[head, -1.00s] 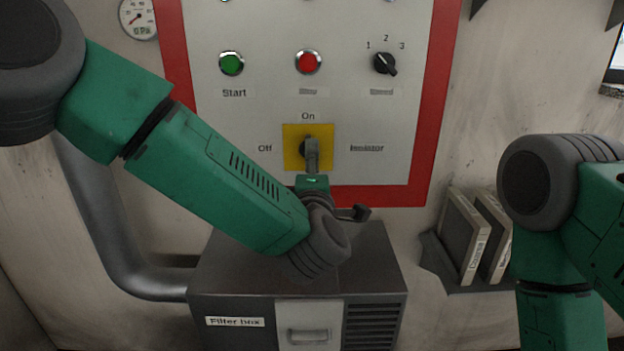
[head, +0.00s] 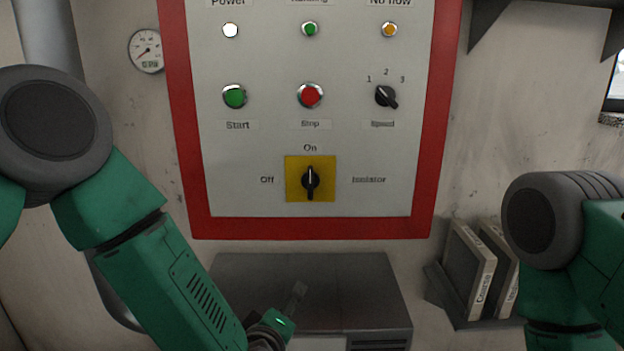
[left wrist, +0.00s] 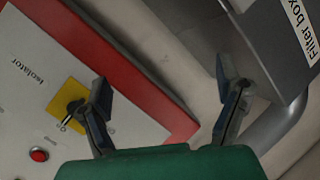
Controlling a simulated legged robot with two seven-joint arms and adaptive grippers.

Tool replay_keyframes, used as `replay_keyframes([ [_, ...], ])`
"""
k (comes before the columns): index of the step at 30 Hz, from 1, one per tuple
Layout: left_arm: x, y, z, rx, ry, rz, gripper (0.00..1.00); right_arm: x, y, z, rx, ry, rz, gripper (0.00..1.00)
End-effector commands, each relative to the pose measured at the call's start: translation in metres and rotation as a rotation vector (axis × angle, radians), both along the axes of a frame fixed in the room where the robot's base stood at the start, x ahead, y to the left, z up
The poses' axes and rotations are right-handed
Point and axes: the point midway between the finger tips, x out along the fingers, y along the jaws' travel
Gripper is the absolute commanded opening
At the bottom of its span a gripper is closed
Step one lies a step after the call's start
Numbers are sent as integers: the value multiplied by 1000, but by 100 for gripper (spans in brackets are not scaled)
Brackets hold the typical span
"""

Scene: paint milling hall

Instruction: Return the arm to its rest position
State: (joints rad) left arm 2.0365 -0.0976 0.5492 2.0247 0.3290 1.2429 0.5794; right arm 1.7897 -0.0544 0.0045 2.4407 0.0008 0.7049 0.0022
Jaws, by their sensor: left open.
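My left arm comes in from the left in the head view and reaches down in front of the filter box. Its gripper (head: 298,295) is below the panel, apart from the isolator switch. In the left wrist view the left gripper (left wrist: 165,78) shows two spread fingers with nothing between them. The isolator switch (head: 310,180) is a black knob on a yellow plate, upright toward "On". It also shows in the left wrist view (left wrist: 72,105), beyond one finger. My right arm stands at the right edge of the head view; its gripper is out of frame.
The red-framed control panel (head: 270,60) stands above the grey filter box (head: 345,275). A rack of binders (head: 468,270) hangs at right, near my right arm. A gauge (head: 146,50) and a grey pipe (head: 50,30) are at left.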

Motion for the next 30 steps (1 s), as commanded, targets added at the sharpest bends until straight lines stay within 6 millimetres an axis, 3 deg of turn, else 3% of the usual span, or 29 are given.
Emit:
replay_keyframes([
  [1, -19, 17, -35, 89, 74, -52, 85, 0, 0, -3, 0, 0, 0, 40],
  [6, -94, 75, -126, 356, 315, -247, 85, 0, 0, -8, 0, 0, 0, 40],
  [12, -204, 151, -196, 597, 616, -496, 85, 0, 0, -13, 0, 0, 0, 40],
  [18, -297, 209, -219, 720, 850, -705, 85, 0, 0, -16, 0, 1, 0, 40],
  [21, -322, 224, -220, 744, 913, -763, 85, 0, 0, -17, 0, 1, 0, 40],
  [24, -334, 230, -220, 753, 942, -791, 85, 0, 0, -17, 0, 0, 0, 40],
  [30, -335, 231, -220, 755, 945, -795, 85, 0, 0, -17, 0, 0, 0, 40],
])
